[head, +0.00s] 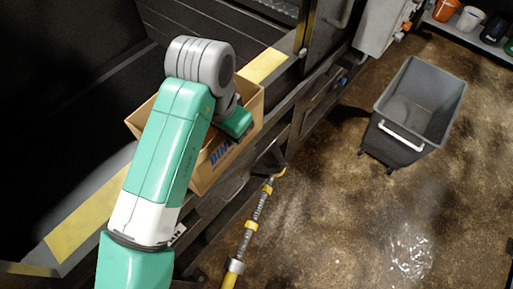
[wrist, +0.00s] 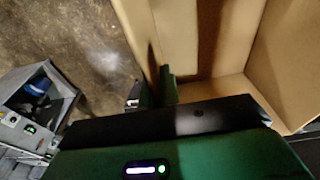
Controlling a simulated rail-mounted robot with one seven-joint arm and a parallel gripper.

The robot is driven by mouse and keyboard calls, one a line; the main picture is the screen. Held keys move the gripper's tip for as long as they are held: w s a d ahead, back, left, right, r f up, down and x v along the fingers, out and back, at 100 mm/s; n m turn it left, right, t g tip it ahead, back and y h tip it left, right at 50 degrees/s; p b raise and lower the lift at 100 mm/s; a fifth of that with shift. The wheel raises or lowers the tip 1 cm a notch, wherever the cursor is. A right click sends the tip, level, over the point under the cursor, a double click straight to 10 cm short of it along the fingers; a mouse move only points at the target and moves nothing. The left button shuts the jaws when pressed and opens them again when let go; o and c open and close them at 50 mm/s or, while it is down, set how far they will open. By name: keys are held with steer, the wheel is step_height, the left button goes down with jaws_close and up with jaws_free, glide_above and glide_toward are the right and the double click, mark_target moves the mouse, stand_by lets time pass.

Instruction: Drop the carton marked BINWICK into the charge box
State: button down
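The open-topped brown carton (head: 207,172) is under my arm in the head view, with part of a blue word starting "BI" on its near right side. The wrist view looks into the carton (wrist: 215,40), and its inside looks empty. My gripper (wrist: 157,88) has one green finger inside the carton's wall and one outside, close together, pinching the wall. In the head view the fingers are hidden behind my wrist. The dark charge box (head: 70,105) lies on the left behind a grey sill with yellow patches. The carton overlaps this sill; its height above it is unclear.
A grey wheeled bin (head: 408,118) stands on the brown floor at right. A yellow-and-grey pole (head: 257,215) is below the carton. A shelf with an orange bucket (head: 446,10) is at top right. A grey box-like unit (wrist: 38,105) shows in the wrist view.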

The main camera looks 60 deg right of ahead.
steer(key=w+d, duration=0.2)
steer(key=w, duration=0.8)
steer(key=w+d, duration=0.2)
steer(key=w, duration=0.9)
steer(key=shift+w+d, duration=0.1)
